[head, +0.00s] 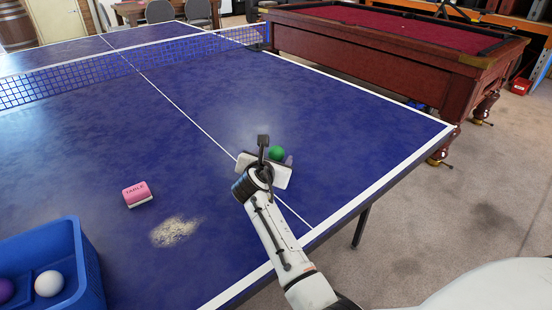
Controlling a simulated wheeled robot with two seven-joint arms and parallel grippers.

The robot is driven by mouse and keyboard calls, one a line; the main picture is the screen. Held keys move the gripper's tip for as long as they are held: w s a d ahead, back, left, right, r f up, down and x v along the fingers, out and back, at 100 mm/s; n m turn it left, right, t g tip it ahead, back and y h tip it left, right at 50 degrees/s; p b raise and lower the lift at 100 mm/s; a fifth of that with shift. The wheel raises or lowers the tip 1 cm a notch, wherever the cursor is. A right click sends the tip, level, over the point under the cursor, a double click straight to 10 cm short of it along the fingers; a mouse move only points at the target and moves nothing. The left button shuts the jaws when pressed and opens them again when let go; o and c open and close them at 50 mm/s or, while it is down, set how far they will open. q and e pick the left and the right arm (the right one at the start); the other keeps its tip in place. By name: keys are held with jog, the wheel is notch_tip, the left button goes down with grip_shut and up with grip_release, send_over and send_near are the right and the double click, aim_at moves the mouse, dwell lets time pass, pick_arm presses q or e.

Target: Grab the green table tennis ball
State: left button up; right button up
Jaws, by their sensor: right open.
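The green table tennis ball (276,153) is over the near half of the blue table tennis table (330,110), close to its white centre line. My right gripper (272,162) is right at the ball, with its arm coming up from the lower right. The gripper is open. The ball shows just beyond the white gripper body, which hides its lower part. I cannot tell whether a finger touches it. My left gripper is not in view.
A blue bin (92,272) at the lower left holds a white ball (49,283) and a purple ball (5,291). The net (100,71) crosses behind. A red pool table (375,50) stands at the back right.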

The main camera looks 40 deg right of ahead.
jog(key=shift+f+b+x, duration=0.2)
jog(key=shift+b+x, duration=0.35)
jog(key=shift+x, duration=0.5)
jog(key=shift+w+r, duration=0.1)
jog(key=shift+r, duration=0.05)
jog(key=c, duration=1.1)
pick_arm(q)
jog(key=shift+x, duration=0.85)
pick_arm(e)
jog(key=shift+c, duration=0.2)
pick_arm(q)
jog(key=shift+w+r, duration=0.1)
